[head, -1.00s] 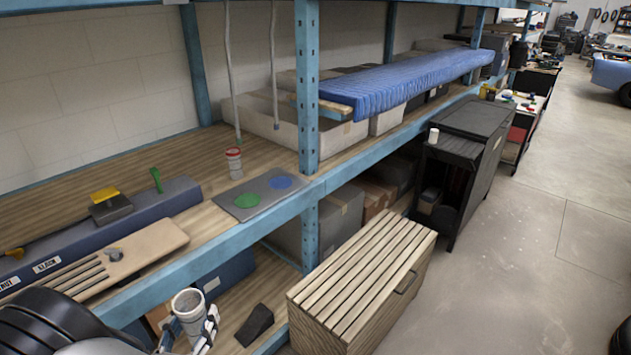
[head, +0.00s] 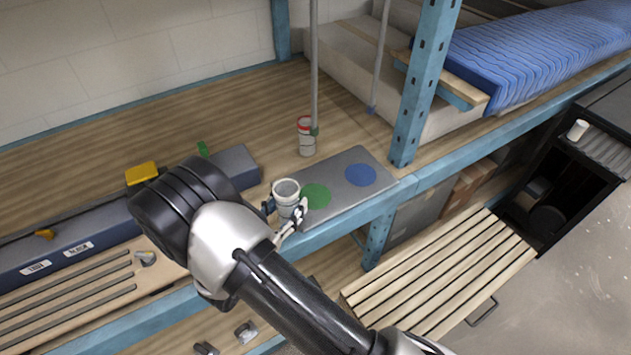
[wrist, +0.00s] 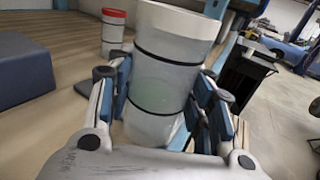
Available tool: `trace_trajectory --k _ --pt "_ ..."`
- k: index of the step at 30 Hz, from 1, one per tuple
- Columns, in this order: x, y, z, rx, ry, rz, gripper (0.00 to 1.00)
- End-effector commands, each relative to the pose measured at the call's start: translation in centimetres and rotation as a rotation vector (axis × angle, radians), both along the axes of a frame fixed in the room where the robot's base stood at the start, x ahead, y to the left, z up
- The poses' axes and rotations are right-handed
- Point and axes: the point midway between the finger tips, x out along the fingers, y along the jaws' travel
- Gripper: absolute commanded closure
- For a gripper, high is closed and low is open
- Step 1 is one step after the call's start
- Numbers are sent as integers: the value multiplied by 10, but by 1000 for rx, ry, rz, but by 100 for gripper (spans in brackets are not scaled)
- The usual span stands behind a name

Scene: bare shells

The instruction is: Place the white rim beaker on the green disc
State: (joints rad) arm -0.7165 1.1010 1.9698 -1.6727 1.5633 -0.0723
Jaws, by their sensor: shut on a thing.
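My gripper (head: 286,211) is shut on the white rim beaker (head: 286,190), a pale grey cup with a white rim. In the wrist view the beaker (wrist: 165,75) stands between the fingers, slightly tilted in the picture, with dark bands around it. In the head view it is just left of the green disc (head: 316,196), near the left end of the grey plate (head: 338,190). Whether its base touches anything cannot be told. The disc's left edge is close to the beaker and gripper.
A blue disc (head: 361,175) lies right of the green one. A red-rimmed beaker (head: 306,138) stands behind the plate. A blue shelf post (head: 424,85) rises to its right. A dark blue box (head: 235,165) and a yellow object (head: 141,173) are at left.

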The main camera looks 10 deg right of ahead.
Motion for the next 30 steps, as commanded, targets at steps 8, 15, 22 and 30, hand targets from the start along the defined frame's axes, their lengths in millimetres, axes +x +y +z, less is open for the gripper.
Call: trace_trajectory --k 8,15,22,30 --pt "56 -55 -1 2 -3 -7 82" --pt "90 -86 0 2 -3 -3 82" --pt "96 -90 -9 0 0 1 82" --pt "96 -90 -36 0 -3 0 82"
